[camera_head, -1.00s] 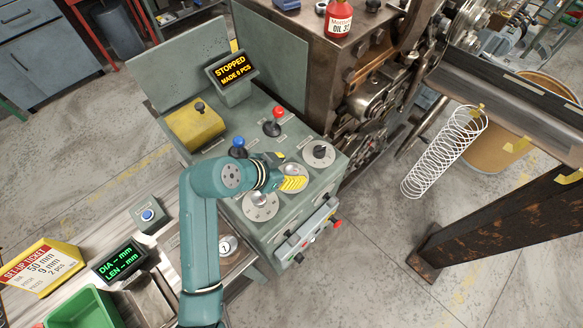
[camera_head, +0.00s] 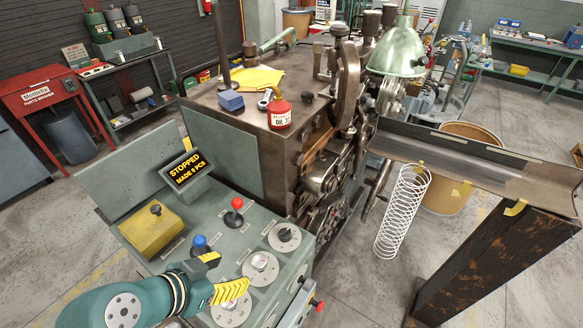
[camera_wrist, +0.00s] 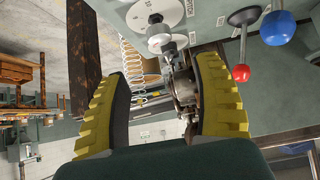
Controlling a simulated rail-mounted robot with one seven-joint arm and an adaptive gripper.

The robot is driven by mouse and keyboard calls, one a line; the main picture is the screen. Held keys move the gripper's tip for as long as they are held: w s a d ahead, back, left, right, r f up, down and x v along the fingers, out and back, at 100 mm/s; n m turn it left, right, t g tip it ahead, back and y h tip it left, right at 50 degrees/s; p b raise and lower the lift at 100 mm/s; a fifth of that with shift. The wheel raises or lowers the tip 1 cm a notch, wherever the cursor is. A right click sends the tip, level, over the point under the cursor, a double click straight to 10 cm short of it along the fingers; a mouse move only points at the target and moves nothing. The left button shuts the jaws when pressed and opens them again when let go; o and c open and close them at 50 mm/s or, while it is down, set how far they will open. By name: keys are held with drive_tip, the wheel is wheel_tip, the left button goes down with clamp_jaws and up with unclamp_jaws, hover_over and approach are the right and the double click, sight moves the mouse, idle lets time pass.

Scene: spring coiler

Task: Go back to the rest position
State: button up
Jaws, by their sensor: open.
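My gripper (camera_head: 222,275) is over the front of the green control panel (camera_head: 150,212), near the dials. In the wrist view my gripper (camera_wrist: 165,95) shows two yellow ribbed fingers spread wide with nothing between them. A dial with a metal knob (camera_head: 260,262) is just beyond the fingers in the head view. A second dial (camera_head: 231,312) is partly hidden behind the gripper. A blue-knobbed lever (camera_head: 200,242) and a red-knobbed lever (camera_head: 237,204) stand close by. The display (camera_head: 187,170) reads "STOPPED MADE 9 PCS".
A yellow box with a black knob (camera_head: 150,230) sits on the panel. The coiling machine (camera_head: 285,150) stands behind it. A white spring (camera_head: 402,212) hangs by the chute (camera_head: 480,158), beside a rusty post (camera_head: 490,265).

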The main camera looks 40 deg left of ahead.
drive_tip(key=w+d+r+m+t+h, duration=0.15)
drive_tip(key=w+d+r, duration=0.3)
drive_tip(key=d, duration=0.65)
drive_tip(key=w+d+r+m+t+h, duration=0.1)
drive_tip(key=w+d+r+m, duration=0.3)
drive_tip(key=d, duration=0.7)
drive_tip(key=w+d+r+m+t+h, duration=0.15)
drive_tip(key=w+d+r, duration=0.35)
drive_tip(key=d, duration=0.6)
drive_tip(key=s+d+r+n+t, duration=0.1)
drive_tip(key=d+r+t, duration=0.3)
drive_tip(key=r, duration=0.4)
drive_tip(key=s+a+r+n+t+y, duration=0.35)
drive_tip(key=s+r+n+t, duration=0.2)
drive_tip(key=r, duration=0.45)
wheel_tip(320, 180, up, 23)
drive_tip(key=p, duration=2.2)
drive_tip(key=shift+w+d+f+p, duration=0.2)
drive_tip(key=shift+w+p, duration=0.15)
drive_tip(key=shift+p, duration=0.05)
drive_tip(key=shift+n+y, duration=0.25)
drive_tip(key=shift+c, duration=0.4)
